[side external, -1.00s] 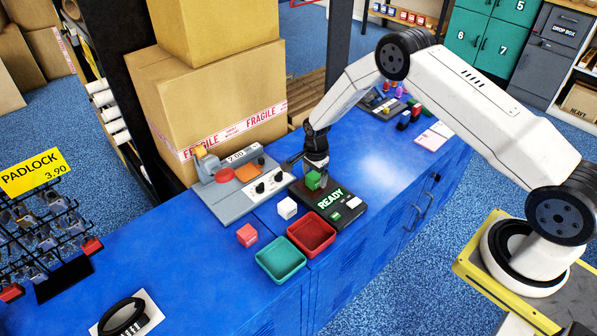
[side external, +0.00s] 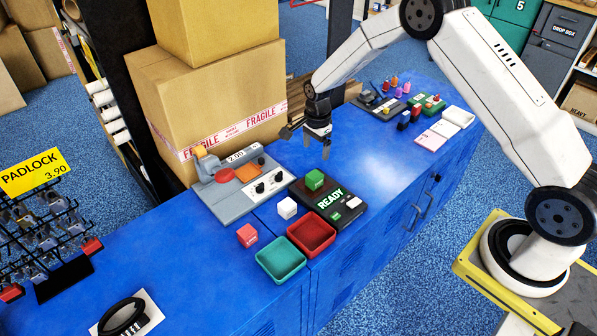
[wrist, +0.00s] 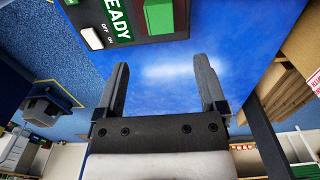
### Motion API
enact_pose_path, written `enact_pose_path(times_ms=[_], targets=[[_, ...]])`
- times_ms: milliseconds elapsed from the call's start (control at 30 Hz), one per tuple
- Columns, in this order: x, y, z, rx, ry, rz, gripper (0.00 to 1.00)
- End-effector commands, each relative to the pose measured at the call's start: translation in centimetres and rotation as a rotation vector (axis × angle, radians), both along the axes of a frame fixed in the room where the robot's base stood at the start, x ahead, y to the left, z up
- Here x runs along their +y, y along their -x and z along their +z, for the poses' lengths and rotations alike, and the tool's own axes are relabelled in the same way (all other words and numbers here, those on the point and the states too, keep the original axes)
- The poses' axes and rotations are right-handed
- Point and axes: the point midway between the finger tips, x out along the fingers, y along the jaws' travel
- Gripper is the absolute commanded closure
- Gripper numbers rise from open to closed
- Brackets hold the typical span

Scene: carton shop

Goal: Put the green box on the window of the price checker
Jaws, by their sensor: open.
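The green box (side external: 314,179) sits on the dark price checker (side external: 342,214), at its upper left end beside the lit READY display (side external: 330,199). In the wrist view the green box (wrist: 160,16) shows at the top edge, next to the display (wrist: 117,17). Whether it rests fully on the window is hard to tell. My gripper (side external: 317,156) is open and empty, above and behind the box, apart from it. In the wrist view its two fingers (wrist: 163,80) stand wide apart over bare blue counter.
A red tray (side external: 311,248) and a green tray (side external: 267,266) lie in front. A grey scale (side external: 232,210) stands left, near a large carton (side external: 227,115).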

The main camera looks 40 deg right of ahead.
Motion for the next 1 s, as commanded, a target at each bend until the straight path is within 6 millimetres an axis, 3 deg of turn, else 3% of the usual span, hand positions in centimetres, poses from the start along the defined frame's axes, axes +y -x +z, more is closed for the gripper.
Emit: enact_pose_path(times_ms=[667, 867, 1000], targets=[[0.1, 0.3, 0.4, -0.002, 0.0, 0.023, 0.1], [0.7, 1.5, 2.4, -0.023, 0.004, 0.151, 0.1], [1.4, 3.4, 4.6, -0.047, 0.011, 0.314, 0.1]])
